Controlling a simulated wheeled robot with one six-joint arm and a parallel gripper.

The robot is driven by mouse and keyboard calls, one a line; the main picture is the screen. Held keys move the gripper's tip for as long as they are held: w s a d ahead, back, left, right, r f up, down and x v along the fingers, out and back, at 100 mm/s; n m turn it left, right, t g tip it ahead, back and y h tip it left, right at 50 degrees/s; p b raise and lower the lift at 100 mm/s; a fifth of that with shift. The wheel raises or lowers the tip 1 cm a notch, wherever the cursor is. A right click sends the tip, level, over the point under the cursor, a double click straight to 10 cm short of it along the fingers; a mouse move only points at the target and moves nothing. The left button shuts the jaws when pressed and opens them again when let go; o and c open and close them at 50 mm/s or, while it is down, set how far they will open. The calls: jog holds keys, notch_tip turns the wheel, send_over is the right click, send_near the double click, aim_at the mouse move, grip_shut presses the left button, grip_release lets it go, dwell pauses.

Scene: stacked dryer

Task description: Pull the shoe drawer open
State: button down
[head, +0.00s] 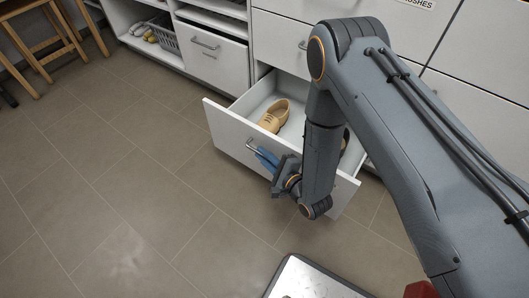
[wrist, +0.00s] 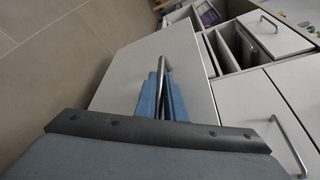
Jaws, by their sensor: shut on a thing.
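The shoe drawer (head: 230,136) is a white drawer low in the cabinet, pulled well out over the floor in the head view. A tan shoe (head: 274,116) lies inside it, and part of another shoe shows behind my arm. My gripper (head: 263,156) is at the drawer front, its blue fingers shut on the metal bar handle (head: 251,145). In the wrist view the fingers (wrist: 162,98) close around the handle (wrist: 163,72), with the white drawer front (wrist: 130,75) behind. My arm hides the right part of the drawer.
A closed drawer with a handle (head: 207,45) and a shelf with a grey basket (head: 163,36) stand to the left. A wooden stool (head: 40,38) is at the upper left. The tiled floor (head: 110,170) in front and left of the drawer is clear.

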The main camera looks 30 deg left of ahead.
jog(key=c, duration=2.1)
grip_release()
jog(key=p+v, duration=0.1)
jog(key=v, duration=0.7)
